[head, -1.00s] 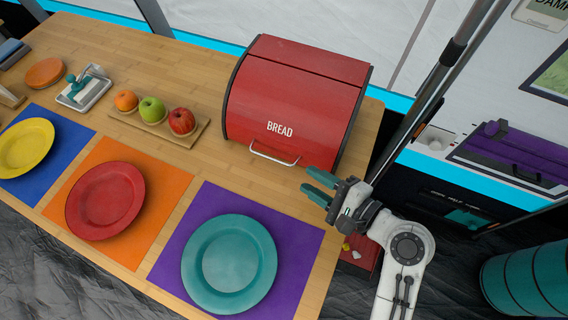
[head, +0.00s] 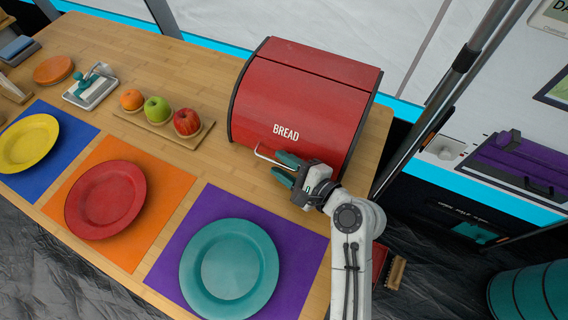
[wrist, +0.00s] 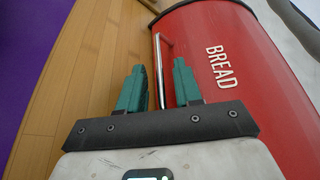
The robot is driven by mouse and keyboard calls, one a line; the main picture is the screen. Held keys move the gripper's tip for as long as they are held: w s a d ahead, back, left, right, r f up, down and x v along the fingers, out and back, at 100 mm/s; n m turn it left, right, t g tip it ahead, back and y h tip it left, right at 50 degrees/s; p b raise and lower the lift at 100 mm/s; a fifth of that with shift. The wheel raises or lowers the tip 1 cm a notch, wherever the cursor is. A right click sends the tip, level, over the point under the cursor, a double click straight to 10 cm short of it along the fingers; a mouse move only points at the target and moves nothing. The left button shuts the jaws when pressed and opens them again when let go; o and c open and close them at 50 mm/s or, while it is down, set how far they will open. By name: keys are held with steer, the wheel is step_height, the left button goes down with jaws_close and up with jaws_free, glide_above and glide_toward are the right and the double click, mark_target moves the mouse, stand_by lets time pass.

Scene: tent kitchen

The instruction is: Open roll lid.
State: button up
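The red bread box (head: 301,100) with its curved roll lid stands at the back right of the table. The lid is down, with BREAD printed on its front. The box also shows in the wrist view (wrist: 235,75). A metal bar handle (head: 265,155) runs along the lid's lower front edge. In the wrist view the handle (wrist: 164,65) appears between the two teal fingers. My gripper (head: 284,168) is at the right part of the handle, with its fingers apart (wrist: 160,88). I cannot tell whether either finger touches the handle.
In front of the box lies a purple mat (head: 305,240) with a teal plate (head: 229,268). A board (head: 150,125) with an orange and two apples is to the left. A red plate (head: 105,201) lies farther left. Bare table (head: 215,165) lies between board and purple mat.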

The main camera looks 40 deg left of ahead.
jaws_close()
stand_by(0.3)
stand_by(0.4)
